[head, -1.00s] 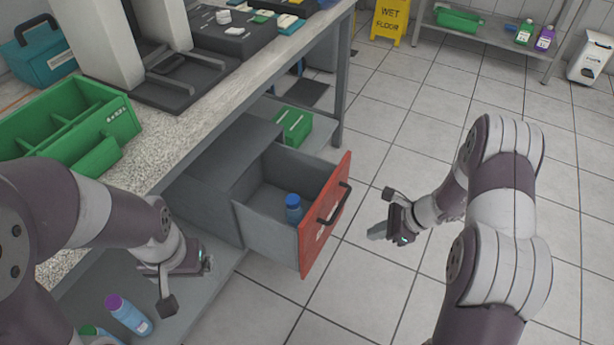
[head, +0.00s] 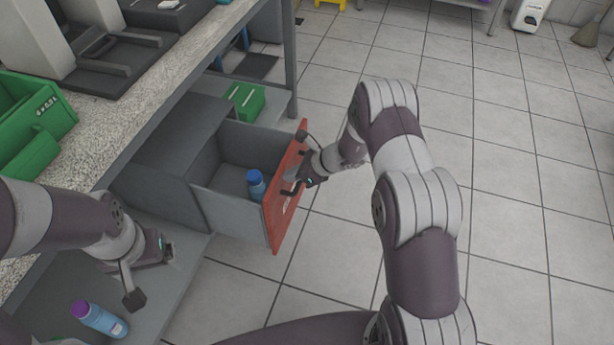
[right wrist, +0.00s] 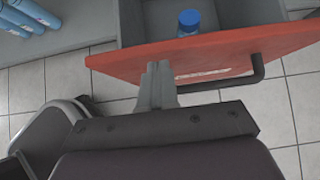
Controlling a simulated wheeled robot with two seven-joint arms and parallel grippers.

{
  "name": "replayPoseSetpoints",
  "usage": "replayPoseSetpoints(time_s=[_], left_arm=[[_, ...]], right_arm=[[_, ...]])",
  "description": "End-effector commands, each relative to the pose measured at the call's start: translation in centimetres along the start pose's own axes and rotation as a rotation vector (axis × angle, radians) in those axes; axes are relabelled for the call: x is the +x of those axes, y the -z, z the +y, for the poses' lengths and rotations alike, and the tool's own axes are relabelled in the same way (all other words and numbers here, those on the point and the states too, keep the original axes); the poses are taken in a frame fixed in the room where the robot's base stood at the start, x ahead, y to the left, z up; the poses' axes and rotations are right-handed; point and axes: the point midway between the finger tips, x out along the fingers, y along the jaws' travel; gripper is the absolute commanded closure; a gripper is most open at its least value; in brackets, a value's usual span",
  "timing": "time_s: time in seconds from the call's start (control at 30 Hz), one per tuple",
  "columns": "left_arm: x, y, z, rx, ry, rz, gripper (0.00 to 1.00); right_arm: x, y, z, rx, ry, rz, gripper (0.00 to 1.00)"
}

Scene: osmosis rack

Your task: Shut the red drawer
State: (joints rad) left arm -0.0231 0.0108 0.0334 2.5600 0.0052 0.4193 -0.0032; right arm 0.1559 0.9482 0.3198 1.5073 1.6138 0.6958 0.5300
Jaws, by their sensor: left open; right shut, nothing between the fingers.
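The red drawer (head: 280,217) is pulled out of a grey cabinet under the counter. Its red front has a dark bar handle (right wrist: 235,80), and a blue bottle (head: 256,184) stands inside. My right gripper (head: 292,178) is shut and empty at the outer face of the red front, beside the handle. In the right wrist view its closed fingers (right wrist: 158,82) overlap the red front left of the handle; I cannot tell whether they touch. My left gripper (head: 150,275) is open over the lower shelf, left of the drawer and apart from it.
A bottle with a purple cap (head: 98,318) lies on the lower shelf (head: 185,285). A green box (head: 246,101) sits behind the cabinet (head: 165,155). A green tray (head: 35,115) is on the counter. The tiled floor to the right is clear.

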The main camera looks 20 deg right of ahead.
Motion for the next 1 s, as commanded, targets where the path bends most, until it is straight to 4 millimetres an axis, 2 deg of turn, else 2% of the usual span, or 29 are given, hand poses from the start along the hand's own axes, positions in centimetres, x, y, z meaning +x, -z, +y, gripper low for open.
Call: replayPoseSetpoints(time_s=[0.63, 1.0], left_arm=[[0.2, 0.0, 0.0, 0.000, 0.000, 0.000, 0.10], [0.7, -0.1, 0.0, 0.000, 0.000, 0.000, 0.10]], right_arm=[[0.9, -0.9, 0.0, -0.001, -0.001, 0.001, 1.00], [4.0, -3.9, 0.1, -0.004, -0.002, 0.000, 1.00]])
